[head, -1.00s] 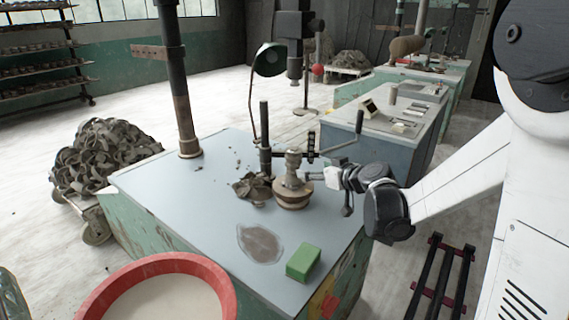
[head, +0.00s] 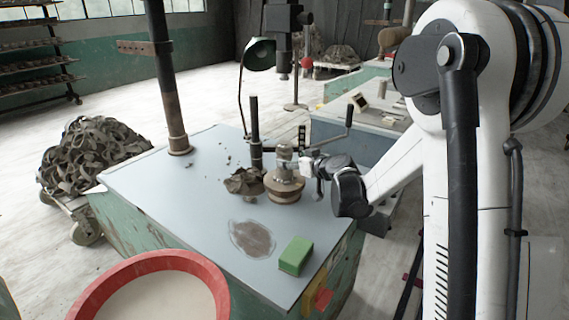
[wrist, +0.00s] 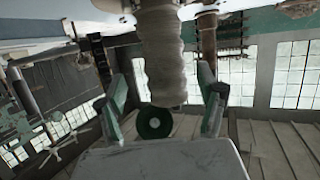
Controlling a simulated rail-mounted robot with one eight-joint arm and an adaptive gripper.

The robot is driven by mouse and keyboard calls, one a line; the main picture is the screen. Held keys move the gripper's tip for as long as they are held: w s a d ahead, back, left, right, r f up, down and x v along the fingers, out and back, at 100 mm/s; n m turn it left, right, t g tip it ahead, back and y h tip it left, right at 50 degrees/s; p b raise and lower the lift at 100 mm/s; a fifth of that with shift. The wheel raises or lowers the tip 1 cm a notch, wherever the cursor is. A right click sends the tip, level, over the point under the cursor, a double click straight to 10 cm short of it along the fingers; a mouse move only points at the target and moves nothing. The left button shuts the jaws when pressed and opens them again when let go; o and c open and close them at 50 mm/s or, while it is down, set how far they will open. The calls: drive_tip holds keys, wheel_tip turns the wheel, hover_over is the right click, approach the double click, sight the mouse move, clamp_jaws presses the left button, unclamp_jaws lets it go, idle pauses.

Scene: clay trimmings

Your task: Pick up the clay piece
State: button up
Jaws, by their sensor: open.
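The clay piece (head: 284,158) is a grey, ribbed, upright form on a round brown base (head: 284,188) on the grey-blue table (head: 200,210). In the wrist view, the ribbed clay piece (wrist: 163,55) hangs down from the top of the picture, between the lines of my two fingers. My gripper (head: 301,163) is at its right side in the head view, level with its upper part. The fingers (wrist: 162,95) are open, with visible space on both sides of the clay. Contact cannot be told in the head view.
A heap of clay trimmings (head: 243,182) lies left of the base, by a dark post (head: 255,130) with a crank arm (head: 330,138). A green block (head: 295,256) and a brown wet patch (head: 252,238) are toward the front. A red-rimmed basin (head: 160,262) stands in front.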

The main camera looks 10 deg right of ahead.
drive_tip(key=x, duration=0.5)
drive_tip(key=shift+s+a+f, duration=0.15)
drive_tip(key=shift+s+a, duration=0.05)
drive_tip(key=shift+a, duration=0.05)
clamp_jaws()
